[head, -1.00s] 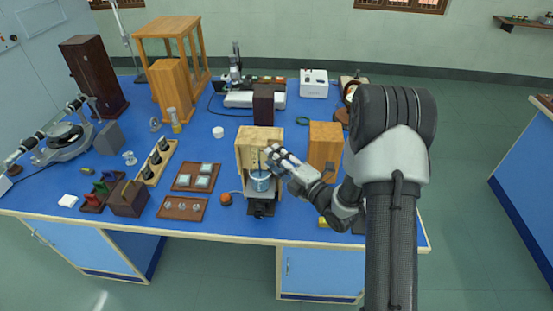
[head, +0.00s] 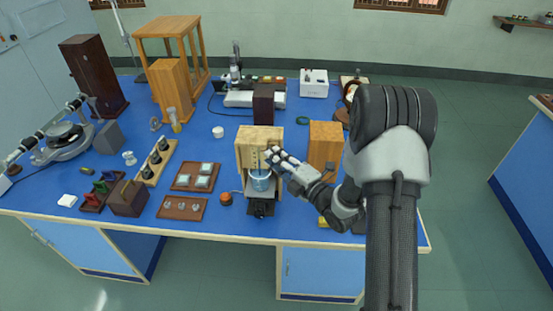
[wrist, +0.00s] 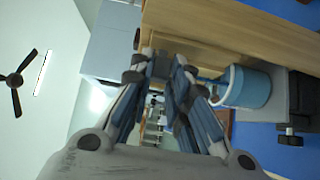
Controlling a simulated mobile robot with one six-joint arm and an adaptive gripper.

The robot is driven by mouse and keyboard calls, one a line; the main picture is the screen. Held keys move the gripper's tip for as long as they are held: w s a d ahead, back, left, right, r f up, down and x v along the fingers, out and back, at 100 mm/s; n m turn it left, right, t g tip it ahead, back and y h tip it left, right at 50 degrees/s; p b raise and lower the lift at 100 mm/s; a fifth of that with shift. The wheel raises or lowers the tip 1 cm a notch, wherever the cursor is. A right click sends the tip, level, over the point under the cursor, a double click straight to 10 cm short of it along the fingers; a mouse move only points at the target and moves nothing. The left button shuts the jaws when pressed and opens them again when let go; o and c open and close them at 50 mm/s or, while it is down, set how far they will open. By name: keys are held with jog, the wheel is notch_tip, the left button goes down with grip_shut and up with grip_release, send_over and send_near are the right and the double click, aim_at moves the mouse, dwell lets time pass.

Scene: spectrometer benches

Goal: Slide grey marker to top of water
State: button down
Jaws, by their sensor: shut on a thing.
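A clear beaker of blue water (head: 260,182) stands on a small black jack in front of a light wooden box stand (head: 260,134). The beaker also shows in the wrist view (wrist: 247,87), to the right of the fingers. My gripper (head: 268,155) is at the stand's front, just above and to the right of the beaker. In the wrist view its fingertips (wrist: 160,62) close on a small dark grey piece, the grey marker (wrist: 162,67), against the wooden face. The fingers hide most of the marker, and its height against the water line cannot be read.
A wooden block (head: 325,144) stands close to the right of the stand, behind my arm. A red-orange knob (head: 225,198) and a tray with small glass pieces (head: 182,208) lie to the left. The blue table (head: 225,236) has clear room in front.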

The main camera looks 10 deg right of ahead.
notch_tip(320, 180, down, 4)
jog(key=b, duration=0.4)
jog(key=shift+f, duration=0.15)
jog(key=c, duration=1.5)
grip_release()
jog(key=v, duration=1.2)
